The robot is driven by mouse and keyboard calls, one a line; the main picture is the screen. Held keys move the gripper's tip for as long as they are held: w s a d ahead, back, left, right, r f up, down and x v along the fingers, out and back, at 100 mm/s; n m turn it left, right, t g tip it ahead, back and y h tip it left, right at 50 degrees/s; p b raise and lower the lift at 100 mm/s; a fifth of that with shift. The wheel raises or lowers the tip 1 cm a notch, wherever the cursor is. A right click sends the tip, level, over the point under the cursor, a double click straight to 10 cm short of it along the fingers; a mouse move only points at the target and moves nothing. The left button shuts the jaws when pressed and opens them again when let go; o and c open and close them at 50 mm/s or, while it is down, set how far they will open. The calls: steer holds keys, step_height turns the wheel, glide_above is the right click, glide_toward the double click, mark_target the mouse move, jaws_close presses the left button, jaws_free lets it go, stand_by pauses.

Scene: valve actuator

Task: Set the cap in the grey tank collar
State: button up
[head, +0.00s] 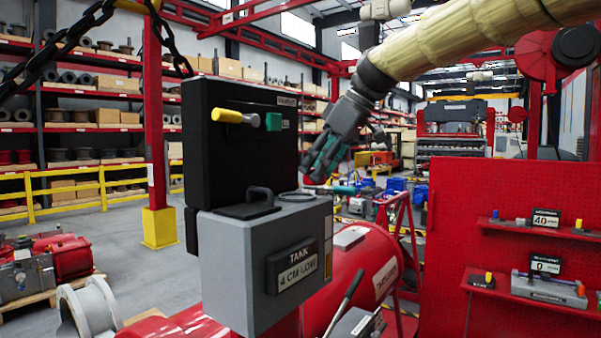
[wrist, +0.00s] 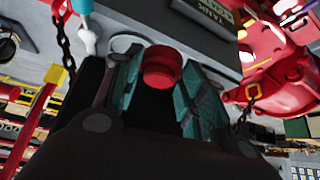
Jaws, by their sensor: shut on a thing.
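The grey tank (head: 235,262) has a "TANK 4 CM LOW" sign on its front. Its collar (head: 297,197) shows as a pale ring on the top at the right, and as a round ring in the wrist view (wrist: 124,43). My gripper (head: 319,172) hangs above and slightly right of the collar, pointing down and tilted. In the wrist view its teal fingers are shut on the red cap (wrist: 162,66). The cap appears beside the ring, not over it; its height above the tank is hard to judge.
A dark handle (head: 262,199) stands on the tank top, left of the collar. A black panel with a yellow lever (head: 228,116) rises behind. Red machinery (head: 350,262) lies to the right, and a red pegboard (head: 470,255) with shelves stands farther right.

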steer(key=w+a+p, duration=0.1)
steer(key=w, duration=0.1)
steer(key=w+a+p, duration=0.1)
steer(key=w, duration=0.1)
steer(key=w+a+p, duration=0.1)
steer(key=w+a, duration=0.1)
steer(key=shift+w+a+f, duration=0.1)
steer(key=shift+w+f, duration=0.15)
steer(key=shift+f, duration=0.05)
step_height(320, 180, down, 3)
steer(key=p, duration=0.2)
steer(key=shift+s+r+p, duration=0.1)
steer(key=shift+r+p, duration=0.1)
steer(key=shift+p, duration=0.1)
steer(key=shift+f, duration=0.55)
steer(key=o, duration=0.9)
steer(key=shift+c, duration=0.2)
